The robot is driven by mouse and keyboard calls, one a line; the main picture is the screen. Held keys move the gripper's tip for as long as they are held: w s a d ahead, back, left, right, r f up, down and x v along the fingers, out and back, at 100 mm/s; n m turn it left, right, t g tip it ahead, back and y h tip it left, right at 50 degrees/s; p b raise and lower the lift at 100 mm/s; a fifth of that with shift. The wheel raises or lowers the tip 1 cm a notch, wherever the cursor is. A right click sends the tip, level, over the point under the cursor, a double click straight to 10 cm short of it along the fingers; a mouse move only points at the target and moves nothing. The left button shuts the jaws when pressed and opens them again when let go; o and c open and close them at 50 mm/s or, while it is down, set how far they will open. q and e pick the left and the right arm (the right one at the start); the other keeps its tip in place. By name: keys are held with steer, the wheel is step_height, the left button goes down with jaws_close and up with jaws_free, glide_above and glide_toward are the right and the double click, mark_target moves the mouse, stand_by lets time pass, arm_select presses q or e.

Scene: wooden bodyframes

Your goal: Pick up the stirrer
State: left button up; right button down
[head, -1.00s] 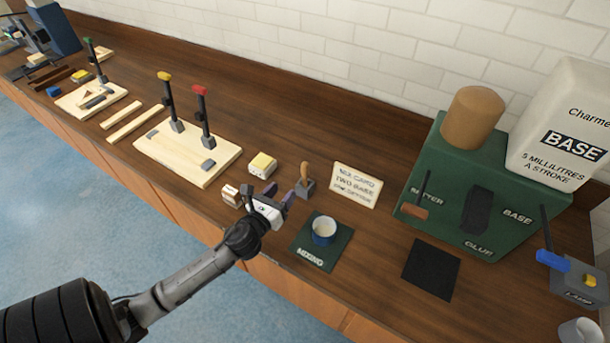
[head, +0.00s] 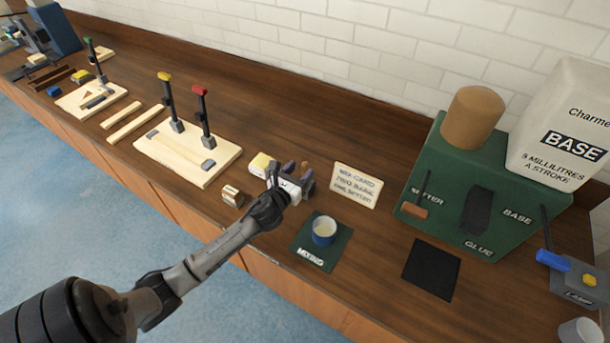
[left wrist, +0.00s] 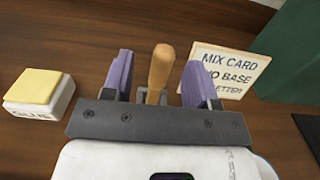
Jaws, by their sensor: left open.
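The stirrer (left wrist: 161,68) has a light wooden handle and stands upright in the left wrist view. Its lower part is hidden behind the gripper body. In the head view only a bit of its handle (head: 305,167) shows, and its grey holder is mostly covered by my gripper. My left gripper (head: 298,172) is open, with its purple fingers on either side of the handle. The fingers also show in the left wrist view (left wrist: 158,80), with gaps between them and the handle. My right gripper is not in view.
A mix card (head: 357,185) stands just right of the stirrer. A yellow-topped glue block (left wrist: 38,92) is to the left. A mixing cup (head: 324,230) sits on a dark green mat (head: 338,250) nearer the front edge. A green dispenser box (head: 500,190) stands further right.

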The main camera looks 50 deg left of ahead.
mark_target(303, 168)
arm_select(q)
steer(key=x, duration=0.3)
steer(key=shift+w+r, duration=0.3)
steer(key=shift+w+a, duration=0.15)
steer(key=shift+w, duration=0.4)
steer(key=c, duration=0.9)
